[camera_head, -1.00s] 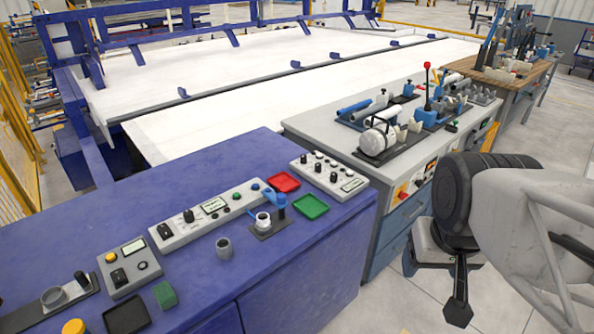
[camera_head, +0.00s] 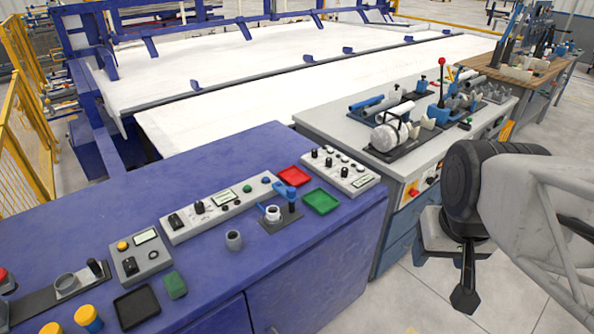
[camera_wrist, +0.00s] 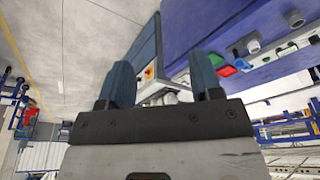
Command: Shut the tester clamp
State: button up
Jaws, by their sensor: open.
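A small clamp fixture (camera_head: 281,218) stands on the blue bench. It has a grey base, a white ring-shaped fitting (camera_head: 272,214) and blue clamp parts beside it. It is too small to tell how far the clamp is closed. My gripper (camera_wrist: 163,80) is open and empty in the wrist view, with its two dark blue fingers spread apart. In the head view my arm hangs at the right, over the floor in front of the grey bench, well away from the clamp fixture. A dark finger-like part (camera_head: 465,285) points down there.
Near the fixture are a red tray (camera_head: 293,175), a green tray (camera_head: 321,201), a loose grey ring (camera_head: 233,240) and control boxes (camera_head: 215,208). The grey bench (camera_head: 340,125) carries pipes and a red-knobbed lever (camera_head: 441,80). Open floor lies in front of the benches.

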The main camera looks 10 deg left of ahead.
jog(key=w+a+n, duration=0.2)
jog(key=w+a, duration=0.2)
jog(key=w, duration=0.7)
jog(key=n+g, duration=0.3)
jog(key=n, duration=0.2)
send_over(291, 189)
jog(key=f, duration=1.5)
jog(key=shift+s+d+f, duration=0.1)
jog(key=shift+d+f, duration=0.15)
jog(key=shift+f, duration=0.1)
jog(key=shift+a+f, duration=0.25)
jog(key=shift+f, duration=0.1)
jog(key=shift+f, duration=3.8)
grip_shut()
